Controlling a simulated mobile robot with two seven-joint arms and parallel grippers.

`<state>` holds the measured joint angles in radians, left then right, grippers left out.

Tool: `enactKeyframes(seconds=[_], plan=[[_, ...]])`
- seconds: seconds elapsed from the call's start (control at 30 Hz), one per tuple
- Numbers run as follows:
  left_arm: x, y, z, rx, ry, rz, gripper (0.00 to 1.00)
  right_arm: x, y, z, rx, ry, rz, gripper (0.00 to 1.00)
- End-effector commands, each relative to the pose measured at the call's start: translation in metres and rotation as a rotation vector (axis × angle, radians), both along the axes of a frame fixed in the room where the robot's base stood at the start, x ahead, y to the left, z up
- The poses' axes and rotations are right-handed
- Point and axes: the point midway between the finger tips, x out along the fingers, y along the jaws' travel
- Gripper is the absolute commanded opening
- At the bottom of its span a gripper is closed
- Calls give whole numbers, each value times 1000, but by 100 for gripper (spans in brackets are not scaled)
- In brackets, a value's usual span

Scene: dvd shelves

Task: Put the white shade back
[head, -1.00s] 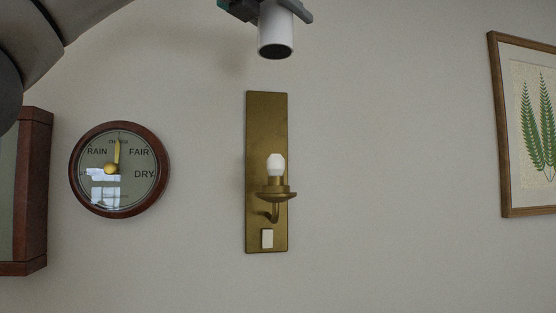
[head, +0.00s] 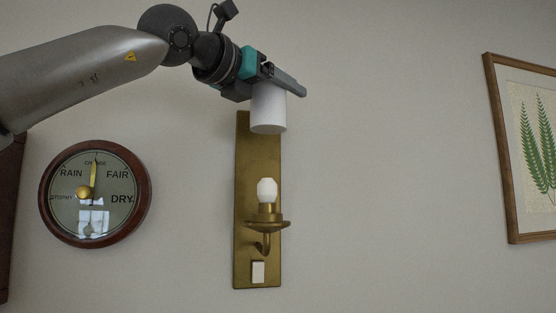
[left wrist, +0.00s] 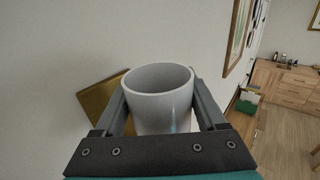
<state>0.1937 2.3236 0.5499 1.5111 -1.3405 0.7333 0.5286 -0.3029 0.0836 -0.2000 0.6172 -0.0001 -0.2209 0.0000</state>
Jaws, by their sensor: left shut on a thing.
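The white shade (head: 268,109) is a plain cylinder, upright in the head view. My left gripper (head: 276,86) is shut on it near its upper part and holds it in the air. The shade also shows between the two fingers in the left wrist view (left wrist: 160,100). The brass wall lamp (head: 257,170) has a tall backplate and a bare white bulb (head: 267,190) above a round dish (head: 267,223). The shade is above the bulb, apart from it, with a clear gap. My right gripper is in neither view.
A round wooden barometer (head: 95,194) hangs to the left of the lamp. A framed fern picture (head: 490,150) hangs at the right. The wall between lamp and picture is bare. A wooden sideboard (left wrist: 285,88) stands far off in the left wrist view.

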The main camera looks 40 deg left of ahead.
Motion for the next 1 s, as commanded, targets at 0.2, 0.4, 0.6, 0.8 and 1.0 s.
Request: enactKeyframes(seconds=[0.2,0.4,0.6,0.8,1.0], plan=[[-1,0,-51,0,-1,-3,6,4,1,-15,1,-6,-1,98],[-1,0,-74,0,-2,0,6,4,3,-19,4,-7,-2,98],[0,0,-94,0,-1,-2,6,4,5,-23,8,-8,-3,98],[0,0,-114,0,-2,-1,6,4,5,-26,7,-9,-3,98],[0,0,-114,0,-2,0,6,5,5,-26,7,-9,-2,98]])
